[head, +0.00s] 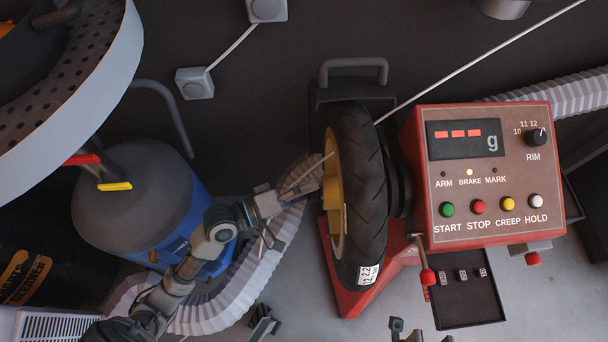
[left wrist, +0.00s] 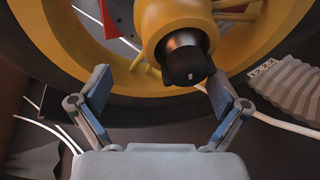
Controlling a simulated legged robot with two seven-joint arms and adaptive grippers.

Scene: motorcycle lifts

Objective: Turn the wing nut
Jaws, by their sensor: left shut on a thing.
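The wheel (head: 364,185) has a black tyre and a yellow rim and is mounted on the red balancer (head: 490,175). In the left wrist view the wing nut (left wrist: 187,66) is a dark piece at the end of the wheel's yellow hub (left wrist: 170,25). My left gripper (head: 318,178) reaches the hub side of the wheel from the left. My right gripper (head: 420,333) shows only as fingertips, apart and empty, at the bottom edge.
A blue-and-grey canister (head: 145,205) stands left of the wheel, with a ribbed grey hose (head: 235,300) passing under my left arm. A black tray (head: 465,290) with small weights sits below the balancer panel. A white cord (head: 480,55) runs behind the wheel.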

